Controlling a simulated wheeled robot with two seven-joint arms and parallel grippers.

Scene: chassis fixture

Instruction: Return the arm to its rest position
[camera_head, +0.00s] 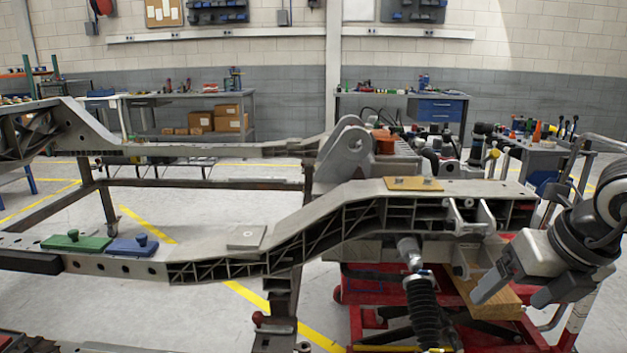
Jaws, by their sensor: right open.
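My right gripper (514,298) is at the right of the head view, with its arm coming in from the right edge. Its two grey fingers point down and left, apart, with nothing seen between them. It appears in front of the right end of the grey chassis rail (345,215), over a wooden block (485,292). I cannot tell whether it touches either. My left gripper is not in view.
A green block (78,241) and a blue block (135,246) sit on the rail's left part. A flat grey plate (246,237) and a tan plate (412,184) lie farther right. A red lift (387,320) stands below. A tool cart (540,150) stands behind the gripper.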

